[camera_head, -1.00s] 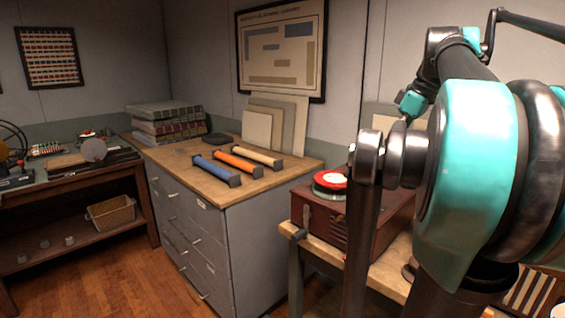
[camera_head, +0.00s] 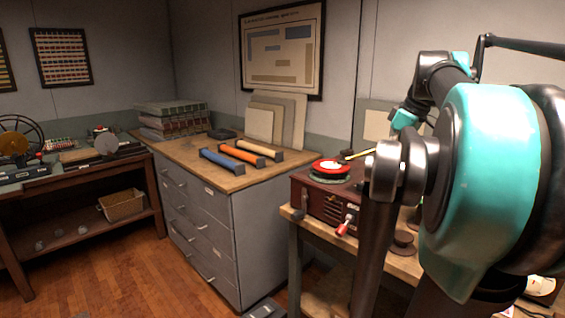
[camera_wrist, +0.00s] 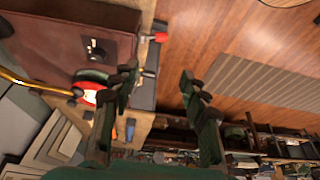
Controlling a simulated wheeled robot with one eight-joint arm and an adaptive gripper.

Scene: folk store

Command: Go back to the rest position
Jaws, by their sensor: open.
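My gripper (camera_wrist: 160,88) shows in the wrist view with its two dark fingers spread apart and nothing between them. It hangs in open air, with the floor and furniture beyond it. In the head view my arm fills the right side, and the gripper itself cannot be made out there. A dark red record player (camera_head: 322,199) with a red-labelled disc (camera_head: 331,167) stands on a wooden table to the left of my arm. It also shows at the upper left of the wrist view (camera_wrist: 60,40).
A grey drawer cabinet (camera_head: 205,225) carries blue, orange and cream cylinders (camera_head: 240,153) and stacked boxes (camera_head: 172,120). A workbench with a basket (camera_head: 122,205) on its shelf stands at the left.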

